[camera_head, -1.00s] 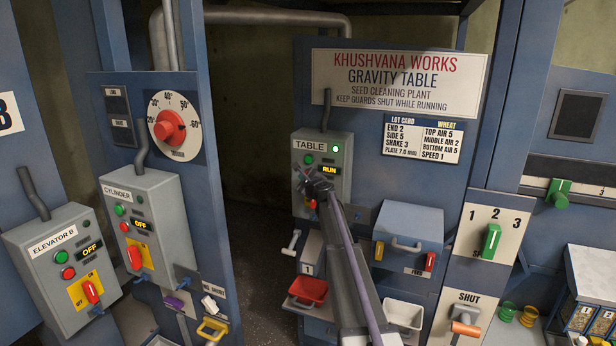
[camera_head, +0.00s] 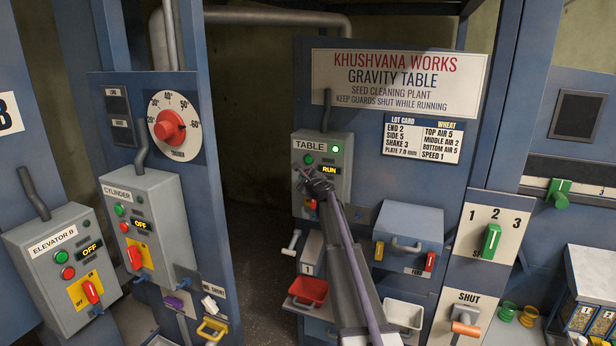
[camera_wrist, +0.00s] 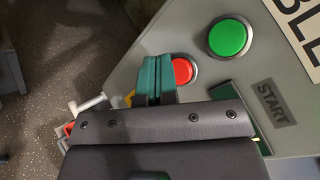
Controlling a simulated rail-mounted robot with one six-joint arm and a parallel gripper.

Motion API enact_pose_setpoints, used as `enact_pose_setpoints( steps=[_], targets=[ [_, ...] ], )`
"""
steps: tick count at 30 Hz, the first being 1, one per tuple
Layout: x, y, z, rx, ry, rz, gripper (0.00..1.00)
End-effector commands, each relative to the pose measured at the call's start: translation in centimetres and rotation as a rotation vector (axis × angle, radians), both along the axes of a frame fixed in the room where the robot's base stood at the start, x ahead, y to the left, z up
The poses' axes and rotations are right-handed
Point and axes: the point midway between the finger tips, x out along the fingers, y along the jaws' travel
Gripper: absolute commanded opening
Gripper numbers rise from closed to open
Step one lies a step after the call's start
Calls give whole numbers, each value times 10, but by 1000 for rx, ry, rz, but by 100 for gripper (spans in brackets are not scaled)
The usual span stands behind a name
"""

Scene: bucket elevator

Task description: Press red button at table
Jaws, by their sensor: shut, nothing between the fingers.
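The TABLE control box (camera_head: 338,152) is a grey box on the blue panel, with a green button (camera_head: 309,159) and a display reading RUN (camera_head: 329,169). My gripper (camera_head: 298,170) is at the box's left side, below the green button, and is shut and empty. In the head view it covers the spot of the red button. In the wrist view the red button (camera_wrist: 182,71) shows just beside the teal fingertips (camera_wrist: 154,78), partly covered by them. I cannot tell whether they touch it. The green button (camera_wrist: 230,37) is to its upper right, clear of the fingers.
The CYLINDER box (camera_head: 150,215) and ELEVATOR B box (camera_head: 62,260) stand at the left, each reading OFF. A dark open gap lies left of the TABLE panel.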

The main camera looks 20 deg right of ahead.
Motion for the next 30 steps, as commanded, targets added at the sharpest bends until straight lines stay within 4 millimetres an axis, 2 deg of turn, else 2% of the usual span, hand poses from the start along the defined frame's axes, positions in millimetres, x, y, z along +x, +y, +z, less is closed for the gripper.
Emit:
enact_pose_setpoints(
  steps=[30],
  targets=[
    [9,-10,0,0,0,0,0]
  ],
)
